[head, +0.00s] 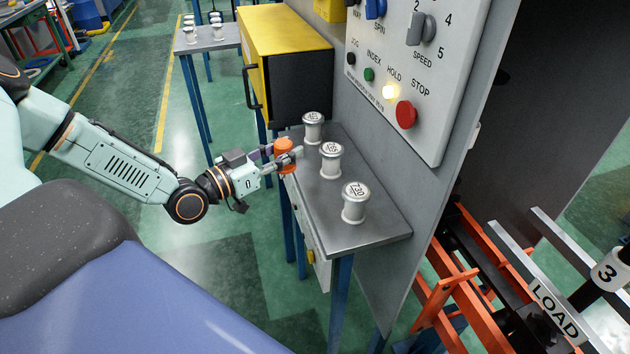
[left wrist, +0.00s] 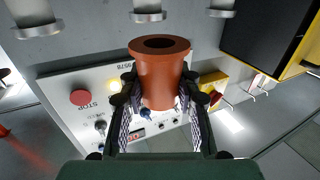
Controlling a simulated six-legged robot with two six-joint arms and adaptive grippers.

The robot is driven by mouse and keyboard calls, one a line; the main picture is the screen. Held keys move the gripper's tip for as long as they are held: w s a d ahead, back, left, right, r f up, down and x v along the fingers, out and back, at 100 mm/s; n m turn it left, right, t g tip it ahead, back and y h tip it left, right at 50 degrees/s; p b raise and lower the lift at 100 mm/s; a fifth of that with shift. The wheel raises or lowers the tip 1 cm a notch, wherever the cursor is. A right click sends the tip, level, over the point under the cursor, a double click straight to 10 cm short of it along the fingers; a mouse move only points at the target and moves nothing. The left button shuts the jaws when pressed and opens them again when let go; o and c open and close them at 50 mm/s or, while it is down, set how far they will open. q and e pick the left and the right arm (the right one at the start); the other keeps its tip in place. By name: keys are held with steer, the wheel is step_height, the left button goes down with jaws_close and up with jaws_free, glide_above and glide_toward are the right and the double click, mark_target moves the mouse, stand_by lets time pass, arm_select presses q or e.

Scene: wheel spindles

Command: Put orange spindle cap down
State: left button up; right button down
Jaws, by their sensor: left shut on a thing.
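The orange spindle cap (head: 285,153) is a short cylinder with a flared rim, held by my left gripper (head: 280,160) at the left edge of the small grey table (head: 382,232). I cannot tell in the head view whether it touches the table. In the left wrist view the cap (left wrist: 162,75) sits between the two black fingers of the left gripper (left wrist: 160,90), which are shut on it, and its round hole shows. My right gripper is not in view.
Three silver spindles with printed tops stand on the table: back (head: 312,129), middle (head: 330,162) and front (head: 354,205). A control panel (head: 415,75) rises at the right. A yellow and black cabinet (head: 285,60) stands behind. Bare tabletop lies near the front corner.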

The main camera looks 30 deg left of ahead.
mark_target(328, 164)
arm_select(q)
steer(key=w+d+b, duration=0.1)
steer(key=w+d+f+b, duration=0.1)
steer(key=w+d+b, duration=0.1)
steer(key=w+d+f+b, duration=0.1)
steer(key=w+b, duration=0.1)
steer(key=shift+d+f, duration=0.15)
steer(key=shift+f+b, duration=0.5)
steer(key=shift+f, duration=0.2)
step_height(328, 164, down, 3)
steer(key=shift+s+f+b, duration=0.1)
steer(key=shift+b, duration=0.9)
steer(key=shift+w+f, duration=0.2)
steer(key=shift+w, duration=0.1)
steer(key=shift+s+b, duration=0.2)
steer(key=shift+b, duration=0.15)
